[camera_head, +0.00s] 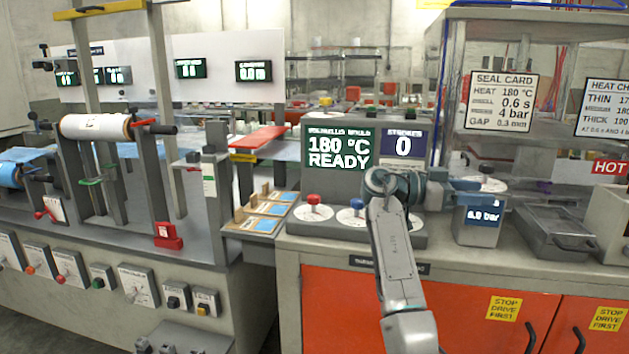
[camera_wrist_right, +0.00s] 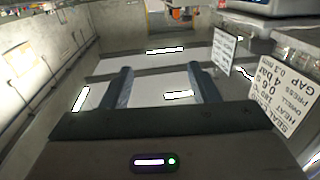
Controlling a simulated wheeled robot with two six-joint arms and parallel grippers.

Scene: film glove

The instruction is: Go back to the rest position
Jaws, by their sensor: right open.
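My right arm rises from the bottom of the head view and bends to the right at the wrist. My left arm and gripper do not show in the head view.
A console screen (camera_head: 337,147) reads "180 °C READY". A red knob (camera_head: 313,200) and a blue knob (camera_head: 357,205) sit left of my arm. A pressure box (camera_head: 480,217) reading "bar" and a grey tray (camera_head: 555,228) are to its right. The seal card (camera_head: 501,101) hangs behind.

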